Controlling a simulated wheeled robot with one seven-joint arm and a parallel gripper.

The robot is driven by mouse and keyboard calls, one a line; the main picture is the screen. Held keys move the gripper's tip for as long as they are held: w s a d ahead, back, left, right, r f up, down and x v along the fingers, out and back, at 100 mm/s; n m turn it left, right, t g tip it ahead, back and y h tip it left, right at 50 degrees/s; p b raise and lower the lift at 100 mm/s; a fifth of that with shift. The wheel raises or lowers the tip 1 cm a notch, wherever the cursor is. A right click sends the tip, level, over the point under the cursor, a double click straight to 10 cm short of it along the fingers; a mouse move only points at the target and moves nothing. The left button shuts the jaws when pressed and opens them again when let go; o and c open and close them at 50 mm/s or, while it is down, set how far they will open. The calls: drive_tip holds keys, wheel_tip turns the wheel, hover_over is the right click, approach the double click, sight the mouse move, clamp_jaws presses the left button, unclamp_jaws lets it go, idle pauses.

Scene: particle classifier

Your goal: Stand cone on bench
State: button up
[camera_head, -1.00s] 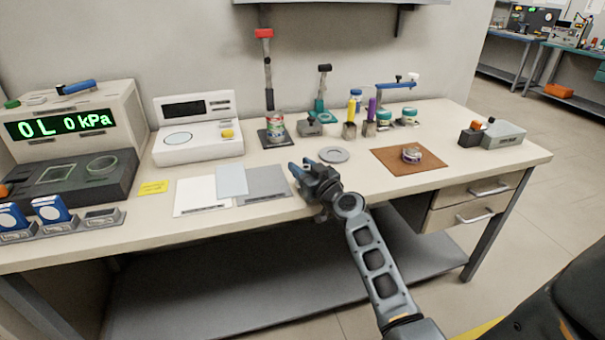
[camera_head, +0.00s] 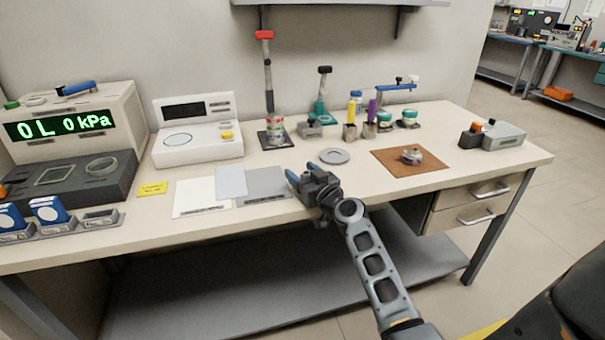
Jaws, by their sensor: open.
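My gripper (camera_head: 303,172) is open at the front edge of the bench, with its blue fingers pointing toward the back left. I see nothing between the fingers. The bench (camera_head: 345,190) has a pale top. I cannot make out a clear cone shape. A small shiny round item (camera_head: 411,156) with a purplish tint lies on a brown mat (camera_head: 380,162), right of my gripper and apart from it. It is too small to tell whether it is the cone.
A grey disc (camera_head: 334,156) lies behind my gripper. Grey, white and pale blue sheets (camera_head: 231,182) lie to its left. A tin (camera_head: 275,128), tool stands and small jars line the back. A white instrument (camera_head: 198,140) stands at left. Bare bench shows around the disc.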

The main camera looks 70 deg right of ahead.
drive_tip(key=shift+r, duration=0.1)
drive_tip(key=shift+r+p, duration=0.15)
drive_tip(key=shift+p, duration=0.15)
drive_tip(key=b+v, duration=0.3)
drive_tip(key=v, duration=0.7)
drive_tip(key=s+a+f+n+y, duration=0.1)
drive_tip(key=s+a+f, duration=0.15)
drive_tip(key=a, duration=0.45)
drive_tip(key=s+a+f+n+y, duration=0.1)
drive_tip(key=s+a+y, duration=0.15)
drive_tip(key=a, duration=0.45)
drive_tip(key=s+a+f+n+y, duration=0.1)
drive_tip(key=s+a+f, duration=0.15)
drive_tip(key=a, duration=0.45)
drive_tip(key=s+a+r+n+y, duration=0.2)
drive_tip(key=s+a+r+y, duration=0.1)
drive_tip(key=s+a, duration=0.3)
drive_tip(key=s+a+r+n+y, duration=0.2)
drive_tip(key=s+a+r, duration=0.3)
drive_tip(key=a, duration=0.5)
drive_tip(key=shift+s+y, duration=0.45)
drive_tip(key=shift+s, duration=0.5)
